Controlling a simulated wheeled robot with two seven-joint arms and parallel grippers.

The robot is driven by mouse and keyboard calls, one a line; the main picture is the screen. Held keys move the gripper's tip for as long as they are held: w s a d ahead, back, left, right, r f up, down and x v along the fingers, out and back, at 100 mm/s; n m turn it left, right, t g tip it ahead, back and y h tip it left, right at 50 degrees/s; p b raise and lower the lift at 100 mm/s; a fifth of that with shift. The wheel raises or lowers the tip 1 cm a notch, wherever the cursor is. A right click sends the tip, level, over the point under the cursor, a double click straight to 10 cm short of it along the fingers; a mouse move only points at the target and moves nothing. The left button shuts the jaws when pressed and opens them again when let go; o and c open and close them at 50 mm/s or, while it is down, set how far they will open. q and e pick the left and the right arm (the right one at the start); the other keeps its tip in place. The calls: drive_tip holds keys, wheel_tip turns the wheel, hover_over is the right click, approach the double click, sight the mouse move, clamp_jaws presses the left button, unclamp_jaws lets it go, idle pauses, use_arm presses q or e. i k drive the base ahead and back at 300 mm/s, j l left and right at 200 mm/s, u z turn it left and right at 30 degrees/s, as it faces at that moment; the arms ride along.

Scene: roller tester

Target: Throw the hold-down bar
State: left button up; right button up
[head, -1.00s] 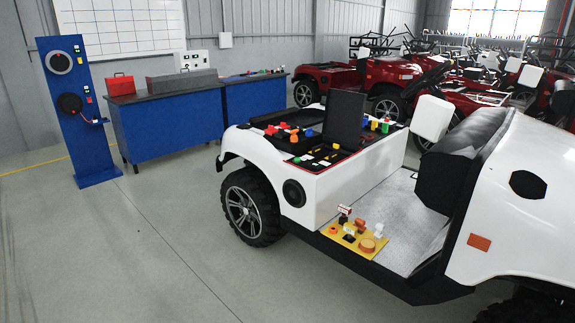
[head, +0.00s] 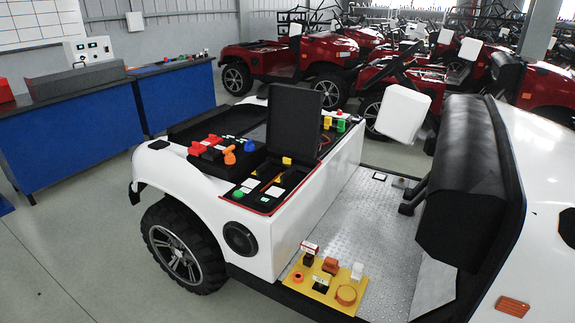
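A white vehicle (head: 195,197) stands in front of me with an open bay at its rear. In the bay are a black box with an upright black panel (head: 294,122), red and orange pieces (head: 206,146), and a near tray (head: 262,187) with green, white and yellow parts. A yellow plate (head: 318,300) with small red, white, black and orange parts lies on the metal floor (head: 365,225). I cannot tell which part is the hold-down bar. Neither of my grippers shows in the head view.
A black seat (head: 462,180) and a white block (head: 403,113) stand right of the bay. Blue workbenches (head: 75,142) are at the left, red vehicles (head: 285,62) behind. The grey floor at the lower left is clear.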

sight(286, 162)
drive_tip(key=i+z, duration=0.7)
drive_tip(key=k, duration=0.1)
